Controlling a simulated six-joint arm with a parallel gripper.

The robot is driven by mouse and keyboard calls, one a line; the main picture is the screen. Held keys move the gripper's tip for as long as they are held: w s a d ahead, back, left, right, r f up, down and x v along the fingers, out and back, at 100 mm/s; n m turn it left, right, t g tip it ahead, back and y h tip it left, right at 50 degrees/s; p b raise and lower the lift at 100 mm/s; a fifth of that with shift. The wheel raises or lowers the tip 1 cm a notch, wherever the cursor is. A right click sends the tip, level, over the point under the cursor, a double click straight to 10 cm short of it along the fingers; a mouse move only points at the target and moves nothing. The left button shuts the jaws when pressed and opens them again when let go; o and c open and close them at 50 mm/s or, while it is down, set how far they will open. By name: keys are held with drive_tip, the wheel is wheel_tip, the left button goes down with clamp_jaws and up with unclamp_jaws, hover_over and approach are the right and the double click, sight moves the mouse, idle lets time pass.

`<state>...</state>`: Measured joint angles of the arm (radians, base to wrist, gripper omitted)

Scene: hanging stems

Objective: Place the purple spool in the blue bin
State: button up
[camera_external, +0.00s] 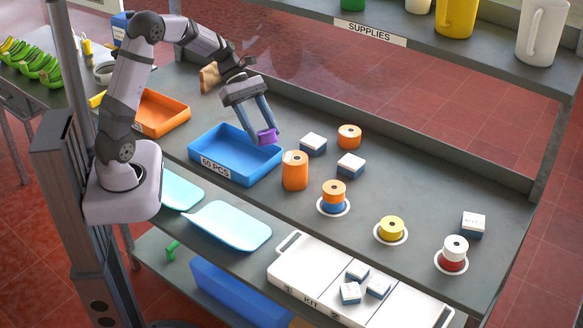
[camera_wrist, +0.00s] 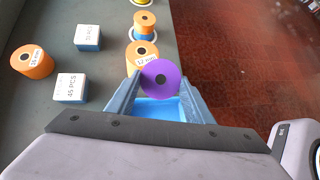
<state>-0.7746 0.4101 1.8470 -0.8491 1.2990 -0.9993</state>
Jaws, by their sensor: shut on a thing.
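The purple spool (camera_external: 268,136) is held between the two fingertips of my gripper (camera_external: 264,128). In the external view the spool is at the bin's right back corner and looks raised above the bench. The blue bin (camera_wrist: 162,110) also shows behind the spool in the wrist view, partly hidden by my gripper.
An orange bin (camera_external: 158,113) is left of the blue bin. A tall orange spool (camera_external: 295,171) stands close to its right, with small boxes (camera_external: 313,145) and another orange spool (camera_external: 349,136) nearby. Several spools on white discs and a white kit tray (camera_external: 322,277) lie further right.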

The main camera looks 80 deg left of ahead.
drive_tip(key=shift+s+a+m+g, duration=0.2)
drive_tip(key=shift+a+m+g, duration=0.1)
drive_tip(key=shift+m+g, duration=0.4)
drive_tip(key=s+a+m+g+y, duration=0.2)
drive_tip(key=s+a+m+y, duration=0.1)
drive_tip(key=s+a, duration=0.4)
drive_tip(key=shift+s+a+f+m+y, duration=0.25)
drive_tip(key=shift+s+a+m+y, duration=0.05)
drive_tip(key=shift+s+a, duration=0.1)
drive_tip(key=p, duration=0.2)
approach(236, 159)
drive_tip(key=shift+x, duration=2.7)
drive_tip(key=shift+d+b, duration=0.1)
drive_tip(key=shift+b, duration=0.2)
drive_tip(key=o, duration=1.2)
drive_tip(key=shift+c, duration=0.2)
